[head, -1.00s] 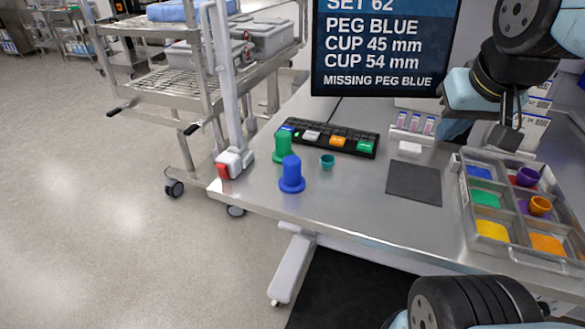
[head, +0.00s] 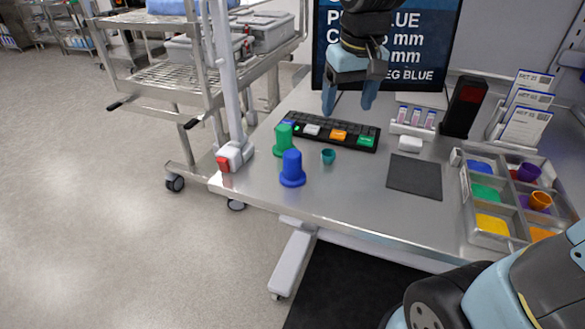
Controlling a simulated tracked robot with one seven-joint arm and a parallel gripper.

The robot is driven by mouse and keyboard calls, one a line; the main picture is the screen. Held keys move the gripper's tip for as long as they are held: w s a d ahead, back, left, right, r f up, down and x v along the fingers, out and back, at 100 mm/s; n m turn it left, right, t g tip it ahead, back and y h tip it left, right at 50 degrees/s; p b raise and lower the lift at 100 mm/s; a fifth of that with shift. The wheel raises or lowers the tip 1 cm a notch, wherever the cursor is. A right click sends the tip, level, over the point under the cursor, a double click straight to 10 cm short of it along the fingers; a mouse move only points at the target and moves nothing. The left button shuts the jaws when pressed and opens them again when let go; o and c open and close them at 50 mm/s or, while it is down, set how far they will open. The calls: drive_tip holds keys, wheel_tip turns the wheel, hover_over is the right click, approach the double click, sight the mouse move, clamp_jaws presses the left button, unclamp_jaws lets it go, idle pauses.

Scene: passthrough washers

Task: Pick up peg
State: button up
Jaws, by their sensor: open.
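A blue peg (head: 292,168) with a round flanged base stands upright near the table's front left edge. A green peg (head: 283,139) of similar shape stands just behind it. A small teal cup (head: 328,156) sits to the right of the blue peg. My gripper (head: 348,102) is open and empty, its two light blue fingers pointing down above the back of the table. It is behind and to the right of the pegs, apart from them. The screen (head: 415,40) behind it is partly covered by my arm; "BLUE" and "mm" can be read.
A black keypad (head: 332,133) with coloured keys lies behind the cup. A dark mat (head: 414,176) lies mid-table. A sorting tray (head: 463,205) with coloured compartments and cups is at right. A white post with a red-marked base (head: 233,157) stands at the left corner. A wire cart (head: 160,75) is beyond.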

drive_tip(key=n+g, duration=0.2)
hover_over(292, 153)
wheel_tip(292, 153, down, 5)
drive_tip(key=f, duration=0.8)
drive_tip(key=shift+s+f, duration=0.35)
drive_tip(key=shift+w+f, duration=0.2)
drive_tip(key=shift+f, duration=1.1)
drive_tip(key=shift+w+f, duration=0.2)
drive_tip(key=shift+f, duration=1.1)
drive_tip(key=c, duration=1.1)
drive_tip(key=shift+r, duration=0.15)
